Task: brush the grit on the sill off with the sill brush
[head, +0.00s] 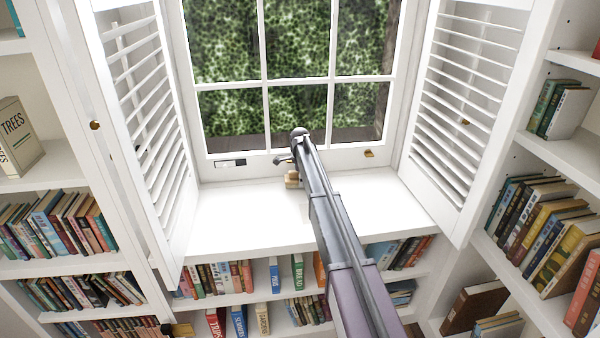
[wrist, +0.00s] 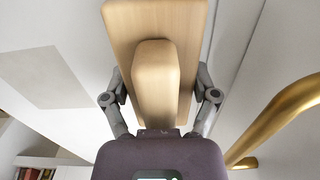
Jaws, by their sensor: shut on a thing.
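The sill brush (wrist: 155,20) is a pale wooden block with a raised wooden grip, filling the middle of the wrist view. My gripper (wrist: 159,85) is shut on it, one finger on each side. In the head view the brush (head: 292,181) shows as a small tan shape at the back of the white sill (head: 240,210), near the window frame. My arm hides part of that area. No bristles show, and I cannot tell whether the brush touches the sill. I cannot make out any grit on the bright sill.
Louvred shutters stand open at the left (head: 150,125) and right (head: 455,105) of the sill. A brass fitting (wrist: 290,105) is close on the right in the wrist view. Bookshelves (head: 75,180) flank and underlie the sill. The sill's left part looks clear.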

